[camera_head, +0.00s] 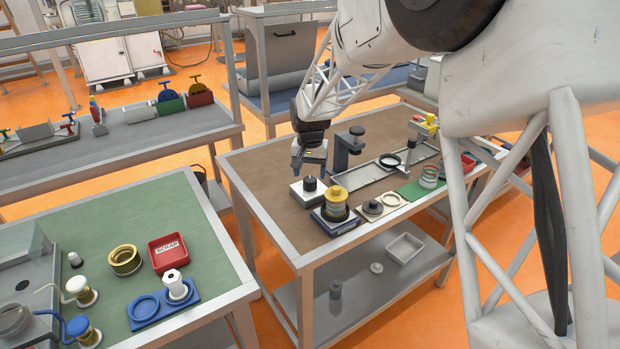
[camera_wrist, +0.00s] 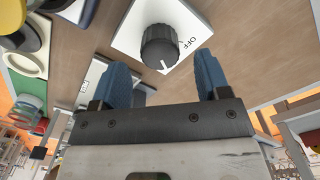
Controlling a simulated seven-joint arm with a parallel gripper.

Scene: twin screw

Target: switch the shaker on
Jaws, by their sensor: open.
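A white control box (camera_head: 309,191) with a black knob (camera_head: 310,184) stands at the front left of the brown-topped bench. In the wrist view the knob (camera_wrist: 159,46) carries a white pointer line on its lower edge, and the white box top (camera_wrist: 125,42) is printed "OFF" beside it. My gripper (camera_head: 311,166) is above the box, apart from the knob. In the wrist view its two blue fingers (camera_wrist: 163,76) are open and empty, with the knob beyond their tips. The likely shaker (camera_head: 336,222), a dark blue base with a brass-coloured stack (camera_head: 336,200), stands right beside the box.
A dark upright stand (camera_head: 348,147) is behind the box. A dark ringed piece (camera_head: 373,207) and a pale ring (camera_head: 391,199) lie right of the stack. A long tray (camera_head: 375,175) fills the bench middle. A green-topped table (camera_head: 205,226) is at left, beyond a gap.

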